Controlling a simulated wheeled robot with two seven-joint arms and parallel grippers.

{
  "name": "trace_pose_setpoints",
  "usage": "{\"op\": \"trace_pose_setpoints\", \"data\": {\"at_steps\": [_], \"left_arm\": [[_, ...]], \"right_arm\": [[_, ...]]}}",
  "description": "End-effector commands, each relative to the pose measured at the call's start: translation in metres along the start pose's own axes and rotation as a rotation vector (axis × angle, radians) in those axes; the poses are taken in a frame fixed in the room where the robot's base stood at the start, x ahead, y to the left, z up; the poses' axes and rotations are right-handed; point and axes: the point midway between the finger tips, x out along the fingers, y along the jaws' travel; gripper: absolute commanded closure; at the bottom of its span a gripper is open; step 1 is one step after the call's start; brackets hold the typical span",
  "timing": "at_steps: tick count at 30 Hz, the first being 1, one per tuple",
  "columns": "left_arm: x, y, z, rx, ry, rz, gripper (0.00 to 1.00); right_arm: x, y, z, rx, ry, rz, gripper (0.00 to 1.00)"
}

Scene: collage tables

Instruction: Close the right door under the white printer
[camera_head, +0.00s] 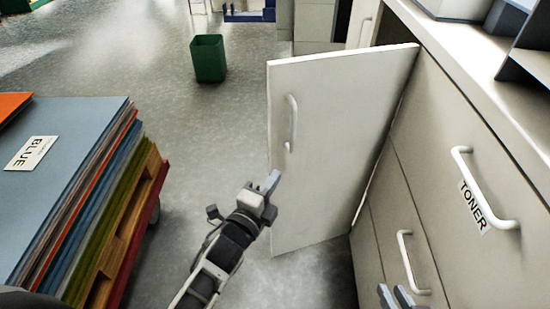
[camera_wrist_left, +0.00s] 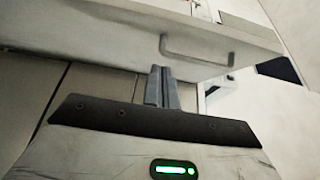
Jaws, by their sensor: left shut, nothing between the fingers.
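The white cabinet door (camera_head: 335,130) stands open, swung out from the cabinet row on the right. Its handle (camera_head: 291,122) is near its free left edge. My left gripper (camera_head: 272,182) is shut and empty, by the door's free edge below the handle; I cannot tell whether it touches. In the left wrist view, its fingers (camera_wrist_left: 161,73) are together in front of the pale door panel (camera_wrist_left: 110,35) and handle (camera_wrist_left: 195,50). My right gripper (camera_head: 399,296) shows only its fingertips at the bottom edge, in front of the drawers. I cannot clearly identify the printer.
A drawer front labelled TONER (camera_head: 473,207) and another drawer handle (camera_head: 408,262) are at the right. A stack of coloured boards (camera_head: 70,170) on a wooden pallet stands at the left. A green bin (camera_head: 208,60) stands farther back. The grey floor between is clear.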

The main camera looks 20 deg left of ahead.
Motion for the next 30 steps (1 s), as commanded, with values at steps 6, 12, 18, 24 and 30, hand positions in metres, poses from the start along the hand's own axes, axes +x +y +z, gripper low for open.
{"op": "trace_pose_setpoints", "data": {"at_steps": [6,12,18,24,30], "left_arm": [[0.047,0.0,0.0,-0.002,0.0,-0.001,1.0],[0.065,0.0,0.022,0.0,0.0,0.001,1.0],[0.071,0.001,0.028,-0.003,0.0,0.002,1.0],[0.071,0.001,0.028,-0.004,-0.001,0.002,1.0],[0.072,0.001,0.029,-0.003,0.006,0.0,1.0]], "right_arm": [[0.002,0.0,0.002,-0.001,0.001,0.0,0.8],[0.001,0.0,0.001,-0.002,0.002,0.0,0.8],[0.001,0.0,0.001,-0.002,0.002,0.0,0.8],[0.001,0.0,0.001,-0.002,0.003,0.0,0.8],[0.001,0.0,0.001,-0.002,0.003,0.0,0.8]]}}
